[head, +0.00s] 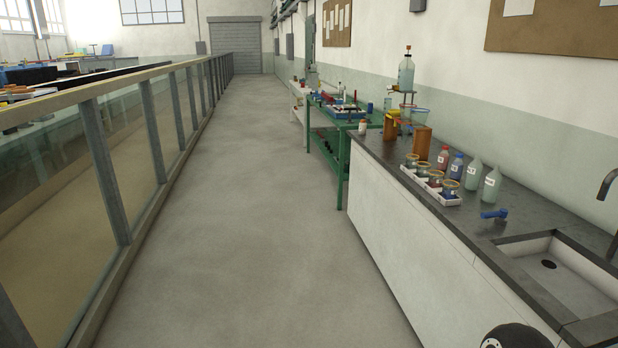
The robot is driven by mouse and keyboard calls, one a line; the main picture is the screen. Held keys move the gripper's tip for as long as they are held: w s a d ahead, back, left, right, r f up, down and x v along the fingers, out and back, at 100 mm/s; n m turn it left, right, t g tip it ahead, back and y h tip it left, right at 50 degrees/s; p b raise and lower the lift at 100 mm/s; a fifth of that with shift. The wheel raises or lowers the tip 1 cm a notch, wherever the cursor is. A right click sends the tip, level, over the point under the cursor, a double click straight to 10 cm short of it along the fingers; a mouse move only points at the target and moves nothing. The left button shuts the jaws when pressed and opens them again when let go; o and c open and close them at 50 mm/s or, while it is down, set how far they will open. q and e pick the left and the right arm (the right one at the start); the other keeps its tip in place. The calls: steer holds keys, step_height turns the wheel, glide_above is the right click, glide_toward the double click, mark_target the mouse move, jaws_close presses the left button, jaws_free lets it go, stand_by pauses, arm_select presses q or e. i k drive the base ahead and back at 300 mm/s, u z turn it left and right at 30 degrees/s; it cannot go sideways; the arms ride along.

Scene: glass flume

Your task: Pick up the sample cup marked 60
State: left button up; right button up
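Several small sample cups stand in a row in a white tray (442,200) on the dark counter at the right. The nearest cup (450,187) is at the tray's front end, and the farthest cup (412,160) is at its back end. Labels on the cups are too small to read, so I cannot tell which is marked 60. Neither of my grippers is in view. A dark rounded part at the bottom right edge appears to be mine.
A blue-handled tool (494,214) lies near the sink (570,285). An orange stand (421,142) is farther back. The aisle floor (250,220) is clear beside the glass flume (125,150).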

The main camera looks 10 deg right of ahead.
mark_target(450, 187)
steer(key=z, duration=0.05)
steer(key=i, duration=1.35)
steer(key=z, duration=0.4)
steer(key=i, duration=1.4)
steer(key=z, duration=0.55)
steer(key=i, duration=0.75)
steer(key=z, duration=0.2)
